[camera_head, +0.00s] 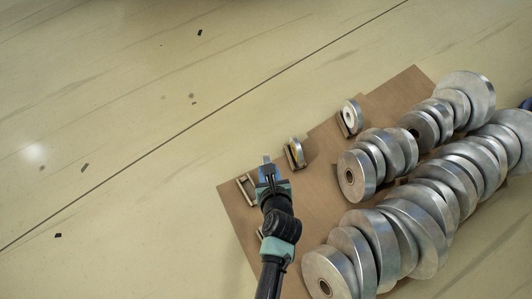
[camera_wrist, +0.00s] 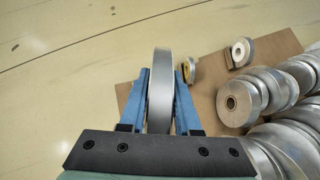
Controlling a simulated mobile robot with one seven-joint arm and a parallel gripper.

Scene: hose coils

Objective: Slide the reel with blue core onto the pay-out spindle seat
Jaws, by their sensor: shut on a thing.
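My gripper (camera_head: 268,174) is shut on a silver reel (camera_wrist: 159,88), held on edge between its blue fingers. The reel's core is hidden, so its colour cannot be told. In the head view only a thin strip of this reel (camera_head: 266,158) shows beyond the fingertips. An empty wooden seat (camera_head: 245,189) stands just left of my gripper on the brown board. Another seat (camera_head: 260,233) is mostly hidden by my arm. I cannot tell which is the pay-out spindle seat, or whether the held reel touches anything.
A yellow-core reel (camera_head: 296,151) and a white-core reel (camera_head: 350,116) stand in wooden seats right of my gripper. Rows of large silver coils (camera_head: 390,235) crowd the right side. The brown board (camera_head: 315,195) has bare room between; pale floor lies open at left.

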